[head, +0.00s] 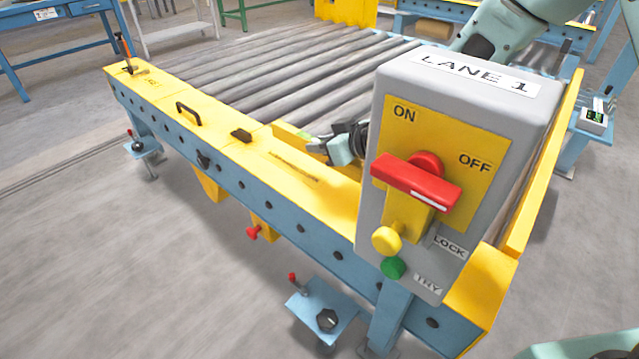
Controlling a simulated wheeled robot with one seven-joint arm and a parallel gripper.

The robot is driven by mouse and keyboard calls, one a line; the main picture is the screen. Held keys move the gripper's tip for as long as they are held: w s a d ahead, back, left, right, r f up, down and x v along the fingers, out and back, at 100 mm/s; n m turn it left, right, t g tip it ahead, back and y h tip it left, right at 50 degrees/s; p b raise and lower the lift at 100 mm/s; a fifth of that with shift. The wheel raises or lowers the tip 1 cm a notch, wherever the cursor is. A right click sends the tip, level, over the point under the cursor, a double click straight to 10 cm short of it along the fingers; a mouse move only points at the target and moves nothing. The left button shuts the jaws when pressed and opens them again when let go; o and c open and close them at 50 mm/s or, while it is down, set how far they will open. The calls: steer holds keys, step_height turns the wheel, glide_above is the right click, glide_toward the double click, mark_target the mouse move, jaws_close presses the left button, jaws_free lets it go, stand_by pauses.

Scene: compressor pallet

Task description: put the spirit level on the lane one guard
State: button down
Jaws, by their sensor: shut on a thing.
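The lane one guard (215,125) is the long yellow cover on top of the blue front rail of the roller conveyor. It bears a black handle, a small dark block and a dark marking. I cannot tell whether the bar touches the guard.
The grey LANE 1 switch box (455,150), with a red handle, stands in front at the right. Grey rollers (270,75) lie behind the guard. The guard's left half has bare stretches.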

steer(key=shift+f+b, duration=1.05)
steer(key=shift+f, duration=2.5)
steer(key=shift+f, duration=0.2)
steer(key=c, duration=1.3)
jaws_free()
steer(key=shift+o, duration=0.2)
steer(key=shift+r, duration=0.1)
steer(key=shift+d+r, duration=0.15)
steer(key=shift+r, duration=0.05)
steer(key=p+v, duration=0.3)
steer(key=v, duration=0.8)
steer(key=shift+s+d+r, duration=0.15)
steer(key=shift+s+d, duration=0.05)
steer(key=shift+s, duration=0.05)
